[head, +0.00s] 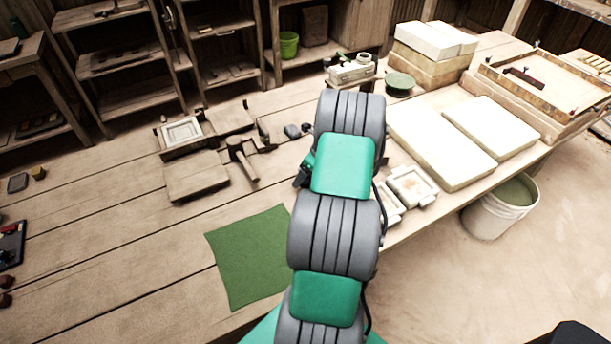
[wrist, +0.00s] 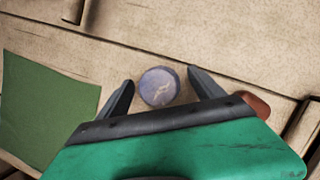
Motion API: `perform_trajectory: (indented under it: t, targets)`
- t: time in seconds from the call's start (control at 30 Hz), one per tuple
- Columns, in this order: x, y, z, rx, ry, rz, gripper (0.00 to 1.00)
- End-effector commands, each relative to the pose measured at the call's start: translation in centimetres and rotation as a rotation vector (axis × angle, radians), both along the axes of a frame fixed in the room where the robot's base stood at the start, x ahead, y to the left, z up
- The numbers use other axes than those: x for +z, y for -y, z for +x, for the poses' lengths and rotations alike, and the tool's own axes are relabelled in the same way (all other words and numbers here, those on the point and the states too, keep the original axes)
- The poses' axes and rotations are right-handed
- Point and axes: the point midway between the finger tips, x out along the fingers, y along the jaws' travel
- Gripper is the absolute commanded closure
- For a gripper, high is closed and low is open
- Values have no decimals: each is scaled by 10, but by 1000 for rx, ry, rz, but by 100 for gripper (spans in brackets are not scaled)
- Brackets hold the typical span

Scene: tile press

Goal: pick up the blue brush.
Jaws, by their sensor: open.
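In the wrist view, a round, mottled blue-grey thing (wrist: 159,87) is between the two dark fingers of my gripper (wrist: 161,76). I see it from above as a disc, and I cannot tell for sure that it is the blue brush. The fingers stand apart, one to its left and one to its right, with a gap visible on the right. My gripper is open. In the head view my arm hides this spot, and no blue brush shows clearly there.
A green mat (head: 250,258) lies on the plank table left of my arm; it also shows in the wrist view (wrist: 45,110). A mallet (head: 243,164), a wooden board (head: 197,178) and a framed mould (head: 183,132) stand behind. Pale slabs (head: 440,150) lie right. A reddish-brown thing (wrist: 253,103) is beside my gripper.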

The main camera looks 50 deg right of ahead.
Motion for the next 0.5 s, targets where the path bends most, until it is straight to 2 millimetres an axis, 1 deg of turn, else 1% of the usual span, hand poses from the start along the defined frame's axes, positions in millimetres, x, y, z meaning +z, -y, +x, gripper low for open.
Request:
perform_trajectory:
  t: [0.17,0.5]
  targets:
    - [0,0,0,1,0,-1,24]
    - [1,0,0,1,0,0,52]
